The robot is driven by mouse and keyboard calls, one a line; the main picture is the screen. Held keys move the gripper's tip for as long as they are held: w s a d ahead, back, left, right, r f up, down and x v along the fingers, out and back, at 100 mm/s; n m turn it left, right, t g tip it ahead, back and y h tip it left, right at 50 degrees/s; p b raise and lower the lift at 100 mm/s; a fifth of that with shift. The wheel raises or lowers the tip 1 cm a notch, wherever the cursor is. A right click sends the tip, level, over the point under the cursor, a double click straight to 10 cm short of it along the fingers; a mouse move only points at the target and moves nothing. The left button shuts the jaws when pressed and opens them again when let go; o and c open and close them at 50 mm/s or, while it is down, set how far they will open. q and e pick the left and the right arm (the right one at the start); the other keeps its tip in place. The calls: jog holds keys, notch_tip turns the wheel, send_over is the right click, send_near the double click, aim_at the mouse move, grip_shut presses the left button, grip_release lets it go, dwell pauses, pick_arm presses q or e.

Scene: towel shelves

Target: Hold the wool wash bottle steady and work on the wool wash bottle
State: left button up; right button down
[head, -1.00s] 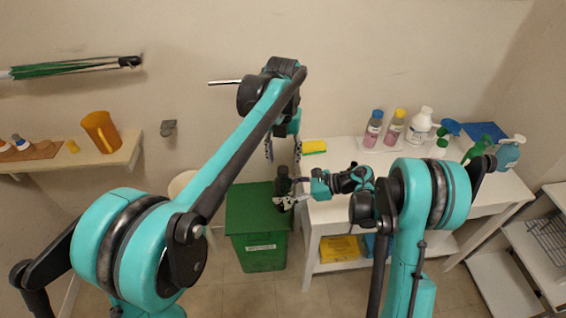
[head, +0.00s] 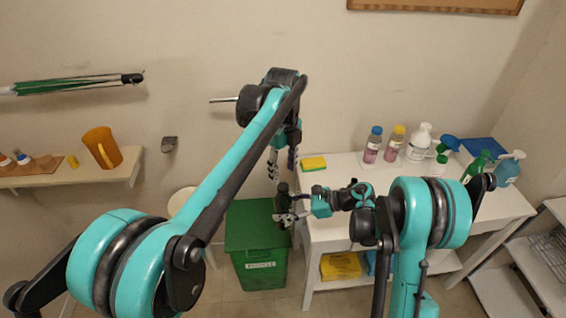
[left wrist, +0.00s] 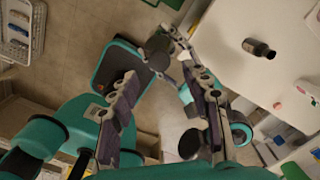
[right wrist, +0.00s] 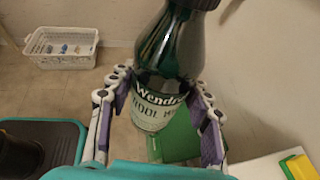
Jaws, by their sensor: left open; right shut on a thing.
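The wool wash bottle is dark green with a pale label (right wrist: 165,55). It stands upright in the right wrist view, its top cut off by the frame. My right gripper (head: 284,217) is shut around its lower body; the fingers show on either side in the right wrist view (right wrist: 160,105). In the head view the bottle (head: 282,190) is above the green bin, left of the white table. My left gripper (head: 282,164) is open and empty, pointing down just above the bottle.
The green bin (head: 258,268) stands on the floor below. The white table (head: 330,218) at right carries a yellow-green sponge (head: 313,164), several bottles and a blue cloth (head: 484,148). A shelf with an orange jug (head: 102,148) is at left. A white basket (right wrist: 62,47) stands on the floor.

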aim_at(283, 186)
pick_arm(q)
jog(key=n, duration=0.7)
jog(key=shift+r+n, duration=0.25)
jog(key=shift+n, duration=0.05)
jog(key=n, duration=0.4)
jog(key=shift+r+n, duration=0.2)
jog(key=shift+n, duration=0.1)
jog(key=n, duration=0.5)
jog(key=shift+r, duration=0.15)
jog(key=n, duration=0.7)
jog(key=shift+r, duration=0.25)
jog(key=n, duration=0.4)
jog(key=shift+r, duration=0.15)
jog(key=n, duration=0.4)
jog(key=shift+r, duration=0.15)
jog(key=shift+f, duration=4.05)
jog(key=shift+s, duration=0.1)
